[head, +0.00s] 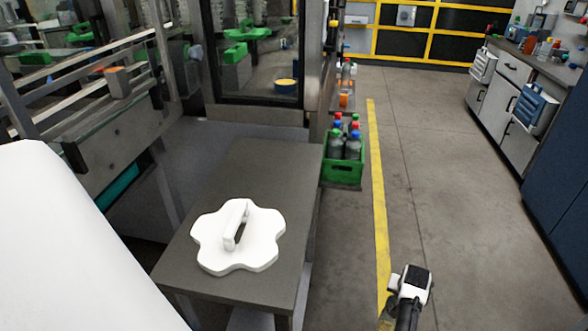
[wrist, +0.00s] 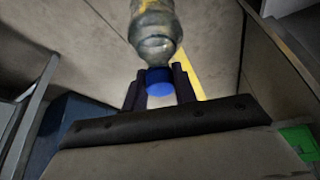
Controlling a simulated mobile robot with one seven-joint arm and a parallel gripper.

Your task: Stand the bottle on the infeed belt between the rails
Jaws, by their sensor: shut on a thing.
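In the wrist view my gripper (wrist: 159,80) is shut on the blue-capped neck end of a clear bottle (wrist: 155,35). The cap sits between the two dark fingers, and the bottle body reaches away from them and is cut by the top edge. In the head view the metal rails (head: 85,70) of the infeed run along the machine at the upper left. The belt surface between them is hard to make out.
A white lobed plate with a handle (head: 262,252) lies on a grey table (head: 265,165). A green crate (head: 342,173) of capped bottles stands beyond the table's right side. Open floor (head: 440,170) lies to the right, with cabinets (head: 500,85) along the far right.

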